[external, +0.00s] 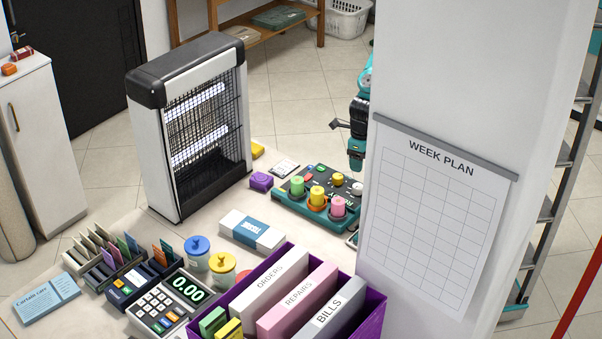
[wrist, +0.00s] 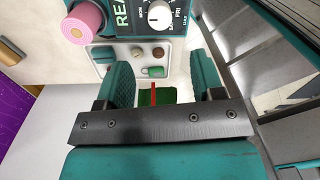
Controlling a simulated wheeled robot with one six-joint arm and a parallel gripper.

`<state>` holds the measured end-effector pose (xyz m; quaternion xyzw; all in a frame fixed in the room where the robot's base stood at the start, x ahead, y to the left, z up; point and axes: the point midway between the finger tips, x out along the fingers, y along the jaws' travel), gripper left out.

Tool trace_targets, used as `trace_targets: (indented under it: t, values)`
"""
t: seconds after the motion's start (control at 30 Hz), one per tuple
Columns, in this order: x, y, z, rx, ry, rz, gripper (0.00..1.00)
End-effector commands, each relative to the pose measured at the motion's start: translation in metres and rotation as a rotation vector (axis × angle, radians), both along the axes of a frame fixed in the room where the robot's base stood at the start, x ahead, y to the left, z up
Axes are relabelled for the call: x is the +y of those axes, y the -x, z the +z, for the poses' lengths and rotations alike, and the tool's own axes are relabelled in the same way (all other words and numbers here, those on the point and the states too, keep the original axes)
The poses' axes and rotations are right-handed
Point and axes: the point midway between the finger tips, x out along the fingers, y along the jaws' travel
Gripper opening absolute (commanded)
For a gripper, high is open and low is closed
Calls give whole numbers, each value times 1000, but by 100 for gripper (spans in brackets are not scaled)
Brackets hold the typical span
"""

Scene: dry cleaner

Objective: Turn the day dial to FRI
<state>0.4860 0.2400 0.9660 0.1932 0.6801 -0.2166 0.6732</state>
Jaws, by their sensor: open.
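The day dial is a white knob (wrist: 159,16) on a dark panel at the top edge of the wrist view, partly cut off. The word FRI is printed to its right; I cannot read its pointer surely. In the external view a cream knob (external: 357,188) on the teal console (external: 292,203), beside the pink spool, looks like this dial. My gripper (wrist: 160,85) is open, its two teal fingers apart with nothing held. The dial lies beyond the fingertips in the picture, not between them.
A pink spool (wrist: 88,22) stands left of the dial; yellow and green spools stand farther along the console. A pale panel (wrist: 122,62) with small knobs lies beside it. The white pillar (external: 470,60), heater (external: 155,140) and purple file box (external: 372,318) stand nearby.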

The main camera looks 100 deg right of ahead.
Motion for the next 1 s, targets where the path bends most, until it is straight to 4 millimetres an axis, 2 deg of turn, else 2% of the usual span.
trace_targets:
  t: [0.03, 0.2, 0.43, 0.6, 0.9, 0.97, 1.0]
  values:
    - [-1, 1, -13, 4, 4, -1, 61]
    - [-3, 2, -51, 4, 4, -1, 61]
    - [-3, 2, -90, 2, 1, -2, 61]
    - [-3, 2, -102, 1, -1, -2, 61]
    - [-3, 2, -104, 0, -1, -2, 61]
    - [-3, 2, -104, 0, -1, -2, 50]
    - [-3, 2, -104, 0, -1, -2, 41]
